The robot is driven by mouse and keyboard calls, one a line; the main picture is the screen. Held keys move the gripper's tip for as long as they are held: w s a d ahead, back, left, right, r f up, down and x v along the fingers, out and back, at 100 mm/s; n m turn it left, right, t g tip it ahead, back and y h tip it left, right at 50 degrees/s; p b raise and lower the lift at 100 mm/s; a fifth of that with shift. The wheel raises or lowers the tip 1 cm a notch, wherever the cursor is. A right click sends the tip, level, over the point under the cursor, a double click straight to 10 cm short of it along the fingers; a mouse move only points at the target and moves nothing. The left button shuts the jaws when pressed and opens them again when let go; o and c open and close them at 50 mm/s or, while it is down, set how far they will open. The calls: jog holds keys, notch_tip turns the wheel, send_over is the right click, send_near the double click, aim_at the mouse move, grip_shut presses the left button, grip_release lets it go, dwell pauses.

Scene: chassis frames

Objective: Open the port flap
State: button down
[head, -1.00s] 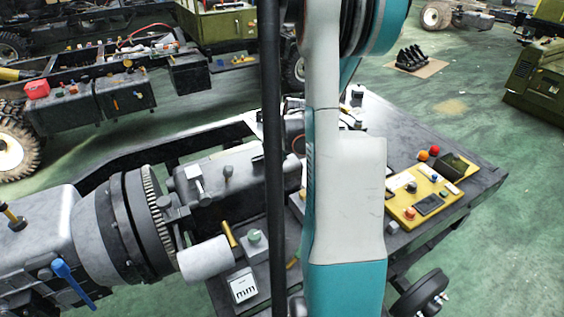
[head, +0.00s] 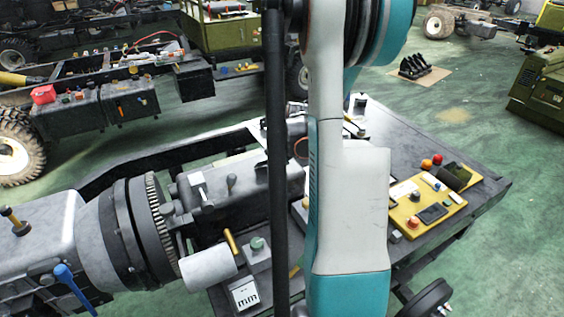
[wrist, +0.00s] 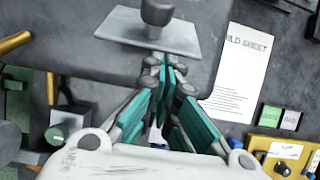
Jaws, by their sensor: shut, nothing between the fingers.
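In the wrist view a light grey plate (wrist: 118,27) with a dark round knob (wrist: 157,12) lies against a dark grey surface. It may be the port flap, but I cannot tell for sure, nor whether it is hinged. My gripper (wrist: 166,62) has its teal-sided fingers closed together, with nothing between them. Its tips overlap the plate's lower edge in the picture, below the knob. I cannot tell if they touch it. In the head view my arm hides the gripper and the plate.
A white printed sheet (wrist: 238,75) lies right of the fingers. A yellow panel (head: 408,221) with buttons sits on the dark bench (head: 487,185). A large grey drivetrain housing (head: 45,232) with a blue lever (head: 72,285) stands at left. Green floor is open at right.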

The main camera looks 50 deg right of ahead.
jog(key=shift+w+d+r, duration=0.1)
jog(key=shift+w+r, duration=0.25)
jog(key=shift+r, duration=0.1)
jog(key=w, duration=0.1)
jog(key=w+d+r, duration=0.1)
jog(key=w+r, duration=0.1)
jog(key=shift+w+d+r+p, duration=0.1)
jog(key=shift+d+p, duration=0.2)
jog(key=shift+p, duration=0.05)
jog(key=shift+w+d+r, duration=0.15)
jog(key=shift+w+d, duration=0.1)
jog(key=shift+w, duration=0.3)
jog(key=shift+w+d+r, duration=0.1)
jog(key=shift+w+d, duration=0.2)
jog(key=shift+w, duration=0.25)
jog(key=shift+w+d+r, duration=0.15)
jog(key=shift+w+d, duration=0.1)
jog(key=shift+w, duration=0.4)
jog(key=v, duration=1.2)
